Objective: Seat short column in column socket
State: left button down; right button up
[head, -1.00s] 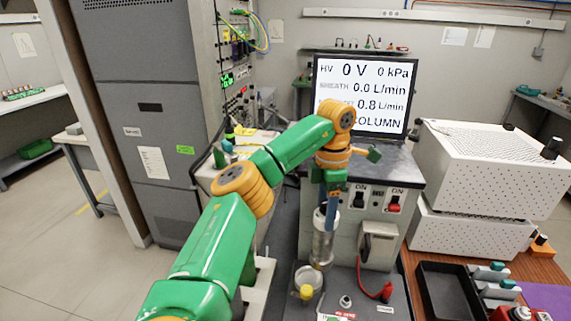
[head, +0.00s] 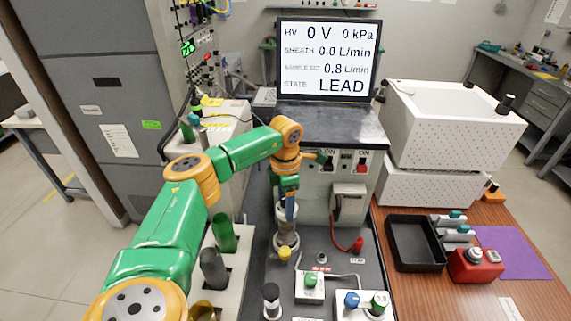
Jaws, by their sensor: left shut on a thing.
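The short column (head: 287,219) is a grey metal cylinder standing upright at the left side of the dark instrument deck. Its lower end is in the round metal column socket (head: 286,245), as far as the picture shows. My left gripper (head: 288,204) comes down from above and is shut on the column's upper end; its fingers partly hide the top. My right gripper is not in view.
The monitor (head: 329,62) reads STATE LEAD. A red lead plug (head: 356,245) and a yellow knob (head: 284,254) are near the socket. Grey and green cylinders (head: 214,268) stand in a pale rack at left. A black tray (head: 414,243) is at right.

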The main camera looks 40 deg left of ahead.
pick_arm(q)
jog(key=shift+c, duration=0.2)
grip_release()
jog(key=shift+s+d, duration=0.1)
jog(key=shift+r, duration=0.2)
notch_tip(320, 180, up, 5)
jog(key=shift+f+b, duration=0.2)
jog(key=shift+b, duration=0.7)
notch_tip(320, 180, up, 7)
jog(key=shift+r, duration=0.15)
